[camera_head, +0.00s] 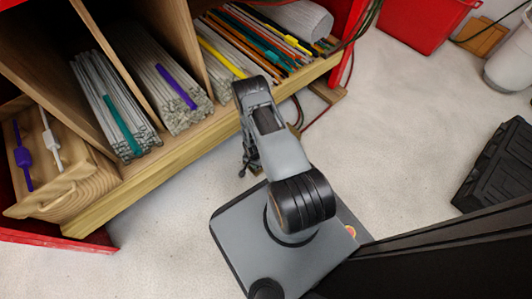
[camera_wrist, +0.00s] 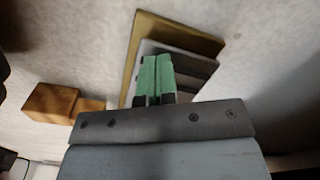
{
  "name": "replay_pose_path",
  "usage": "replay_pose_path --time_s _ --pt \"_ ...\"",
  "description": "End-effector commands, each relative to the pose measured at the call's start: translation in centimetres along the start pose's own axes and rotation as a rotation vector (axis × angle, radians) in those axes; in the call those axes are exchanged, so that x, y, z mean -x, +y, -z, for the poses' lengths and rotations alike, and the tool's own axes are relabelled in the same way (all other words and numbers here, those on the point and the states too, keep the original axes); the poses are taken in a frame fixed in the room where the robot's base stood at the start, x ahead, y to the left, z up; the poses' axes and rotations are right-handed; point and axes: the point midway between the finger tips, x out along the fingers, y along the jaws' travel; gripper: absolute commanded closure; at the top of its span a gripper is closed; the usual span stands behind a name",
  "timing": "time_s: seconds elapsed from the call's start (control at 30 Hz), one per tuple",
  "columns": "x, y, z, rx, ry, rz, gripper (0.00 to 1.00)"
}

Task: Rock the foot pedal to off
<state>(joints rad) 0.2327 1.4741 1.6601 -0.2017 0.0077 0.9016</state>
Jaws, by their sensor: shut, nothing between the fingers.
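The foot pedal (camera_wrist: 200,66) appears in the wrist view as a tilted stack of grey and dark plates on a tan base. I take this to be the pedal; which way it is rocked cannot be told. My gripper (camera_wrist: 157,60) has green fingers pressed together with nothing between them. The fingers overlap the pedal in the picture, and I cannot tell whether they touch it. In the head view my gripper (camera_head: 246,168) hangs low beside the shelf's front edge. The pedal is not clearly visible there, and my arm covers part of that area.
A wooden shelf (camera_head: 170,172) holds bundles of glass rods. A wooden block (camera_wrist: 50,102) lies left of the pedal in the wrist view. A black case (camera_head: 495,165) and a red bin (camera_head: 425,22) stand at right. Cables hang near the shelf.

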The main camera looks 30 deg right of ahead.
Motion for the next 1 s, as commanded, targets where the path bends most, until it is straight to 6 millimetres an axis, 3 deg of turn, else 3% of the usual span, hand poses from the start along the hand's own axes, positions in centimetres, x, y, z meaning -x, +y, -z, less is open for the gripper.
replay_pose_path --time_s 0.17,0.37,1.0 --pt "-0.9 0.0 0.0 -0.001 0.001 0.001 1.00" --pt "-0.2 0.0 0.0 0.000 0.001 0.001 1.00" --pt "7.2 0.0 0.1 0.000 0.001 0.001 1.00"
